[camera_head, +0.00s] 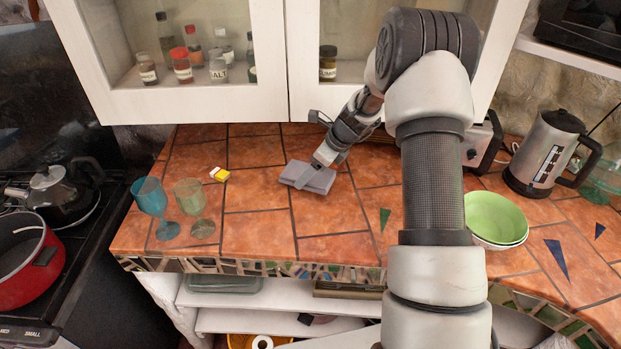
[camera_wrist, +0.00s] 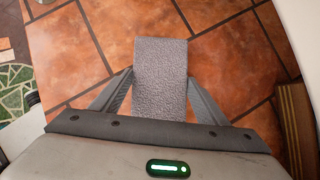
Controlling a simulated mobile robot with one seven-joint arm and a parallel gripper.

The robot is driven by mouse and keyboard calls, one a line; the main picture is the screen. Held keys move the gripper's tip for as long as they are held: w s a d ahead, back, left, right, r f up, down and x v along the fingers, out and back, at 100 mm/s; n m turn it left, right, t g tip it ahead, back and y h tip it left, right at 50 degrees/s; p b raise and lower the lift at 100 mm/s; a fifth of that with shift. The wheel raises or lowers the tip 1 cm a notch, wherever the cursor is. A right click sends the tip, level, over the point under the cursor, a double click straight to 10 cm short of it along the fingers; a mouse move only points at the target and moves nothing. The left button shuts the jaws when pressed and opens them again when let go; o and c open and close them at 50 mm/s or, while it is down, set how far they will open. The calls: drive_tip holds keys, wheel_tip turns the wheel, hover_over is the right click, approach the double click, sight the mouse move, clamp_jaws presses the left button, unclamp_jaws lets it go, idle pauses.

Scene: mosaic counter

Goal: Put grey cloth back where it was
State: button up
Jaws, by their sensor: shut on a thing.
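The grey cloth (camera_head: 308,177) is a folded piece with a textured surface, at the middle of the tiled counter in the head view. In the wrist view the cloth (camera_wrist: 160,75) sticks out forward from between my fingers. My gripper (camera_head: 318,163) is shut on the cloth, with one finger on each side of it in the wrist view (camera_wrist: 160,92). The cloth is at or just above the tiles; I cannot tell whether it touches them. Its rear end is hidden by my gripper's body in the wrist view.
A blue goblet (camera_head: 150,196) and a green goblet (camera_head: 191,197) stand at the counter's left. Green bowls (camera_head: 495,218), a toaster (camera_head: 483,143) and a kettle (camera_head: 545,150) stand right. Cabinets (camera_head: 190,107) hang behind. Tiles around the cloth are clear.

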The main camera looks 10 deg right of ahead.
drive_tip(key=shift+f, duration=1.55)
drive_tip(key=shift+f, duration=0.1)
drive_tip(key=shift+f, duration=0.15)
drive_tip(key=o, duration=1)
